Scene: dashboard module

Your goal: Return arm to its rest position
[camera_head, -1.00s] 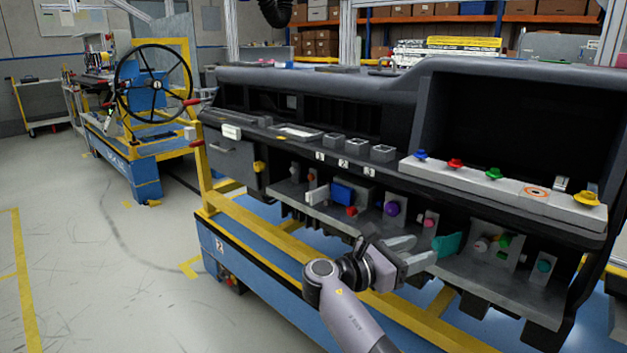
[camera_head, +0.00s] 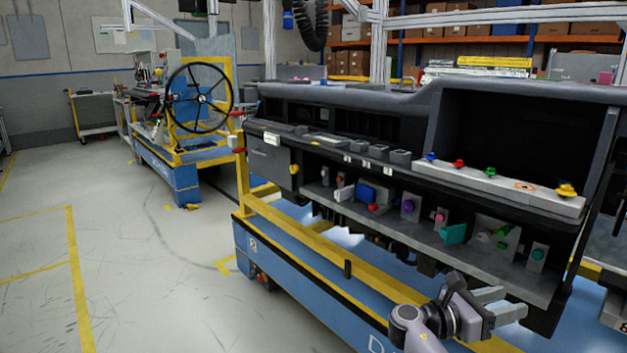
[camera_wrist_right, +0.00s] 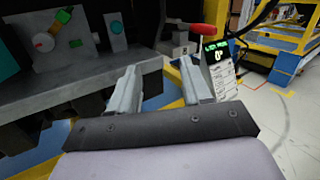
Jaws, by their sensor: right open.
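My right gripper (camera_head: 500,304) is open and empty at the lower right of the head view, in front of the dashboard module's lower edge. Its two fingers stand apart in the right wrist view (camera_wrist_right: 160,88), with nothing between them. The dashboard module (camera_head: 372,106) stands on a blue and yellow frame. Its lower shelf carries coloured parts, such as a teal flap (camera_head: 453,234) and a purple knob (camera_head: 407,206). Its upper ledge carries several coloured knobs, such as a yellow one (camera_head: 567,190). My left gripper is not in view.
A yellow rail (camera_head: 340,262) and blue base run below the module, close to my right arm. A steering wheel station (camera_head: 200,97) stands further back at the left. The grey floor at the left is clear. The right wrist view shows a red handle (camera_wrist_right: 203,30) and a small display (camera_wrist_right: 216,55) beyond the fingers.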

